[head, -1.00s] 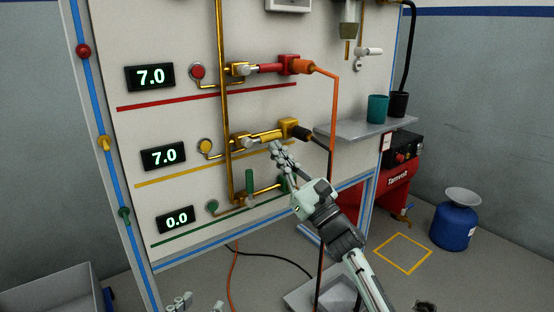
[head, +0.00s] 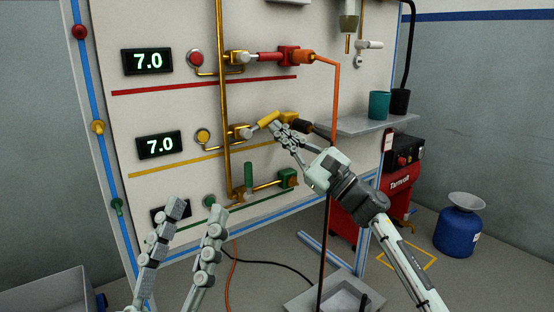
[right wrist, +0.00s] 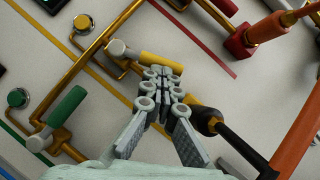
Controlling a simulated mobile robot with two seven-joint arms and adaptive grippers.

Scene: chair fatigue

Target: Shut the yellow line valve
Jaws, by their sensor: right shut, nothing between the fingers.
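The yellow line valve's yellow handle (head: 265,122) slopes up to the right from its silver hub, at an angle to the pipe. Its far end shows in the right wrist view (right wrist: 162,63). My right gripper (head: 275,129) is shut and empty, its fingertips (right wrist: 160,74) at the underside of the handle, touching it or very close. The yellow line's display (head: 159,145) reads 7.0. My left gripper (head: 197,206) is in the lower left of the head view, its two fingers spread open and empty, well below the yellow valve.
The red line's handle (head: 270,57) lies along its pipe above. The green line's handle (head: 248,177) stands upright below. A vertical brass pipe (head: 226,110) runs left of the valves. A grey shelf (head: 362,125) with two cups juts out at right.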

